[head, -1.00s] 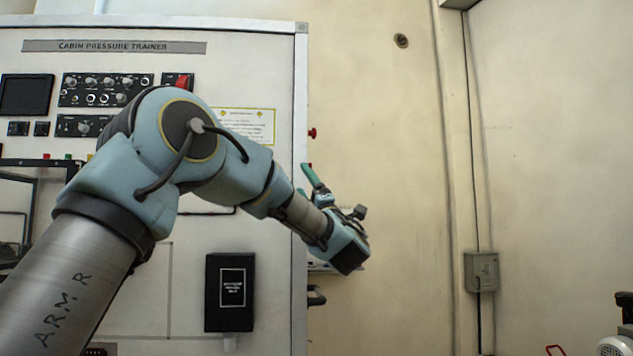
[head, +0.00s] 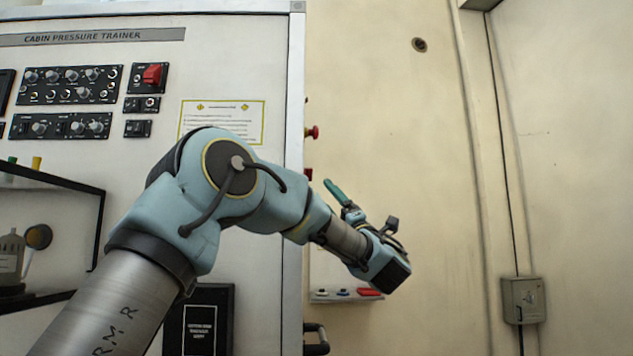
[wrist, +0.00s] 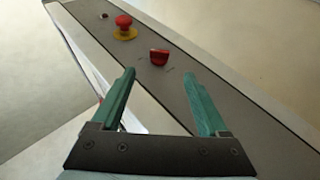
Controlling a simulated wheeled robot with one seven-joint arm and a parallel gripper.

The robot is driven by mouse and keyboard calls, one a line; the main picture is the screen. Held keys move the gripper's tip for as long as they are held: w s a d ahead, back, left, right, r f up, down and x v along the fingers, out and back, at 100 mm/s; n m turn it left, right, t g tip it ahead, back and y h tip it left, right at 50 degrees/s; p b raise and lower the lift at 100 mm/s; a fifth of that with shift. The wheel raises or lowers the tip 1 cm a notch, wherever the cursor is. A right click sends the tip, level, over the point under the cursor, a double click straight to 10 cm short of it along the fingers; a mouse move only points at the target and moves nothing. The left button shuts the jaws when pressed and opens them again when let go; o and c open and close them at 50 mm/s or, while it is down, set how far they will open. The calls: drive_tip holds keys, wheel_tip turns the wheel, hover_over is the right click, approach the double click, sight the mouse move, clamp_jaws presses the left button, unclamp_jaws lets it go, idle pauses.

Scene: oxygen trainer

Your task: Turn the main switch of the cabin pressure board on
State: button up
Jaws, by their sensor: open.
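The cabin pressure board (head: 235,60) is a pale cabinet with a "CABIN PRESSURE TRAINER" label. In the wrist view a red knob (wrist: 159,57) sits on a dark strip, with small marks beside it. A red mushroom button with a yellow ring (wrist: 124,27) is above and left of it. In the head view, red parts (head: 313,132) stick out from the cabinet's right side. My gripper (wrist: 158,76) is open, its green fingers apart and empty, with the red knob beyond the fingertips. One green finger (head: 334,192) shows in the head view. I cannot tell the knob's setting.
The front panel has a red switch (head: 153,75) and several small knobs (head: 70,80). A small ledge with coloured items (head: 345,295) and a black handle (head: 317,340) are low on the cabinet's right side. A grey wall box (head: 524,300) is at the right. Free room lies between.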

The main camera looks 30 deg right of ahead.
sight(310, 175)
drive_tip(key=p+x, duration=0.3)
drive_tip(key=x, duration=0.6)
drive_tip(key=shift+w+a+r, duration=0.1)
drive_tip(key=shift+w+r, duration=0.1)
drive_tip(key=shift+w, duration=0.1)
clamp_jaws()
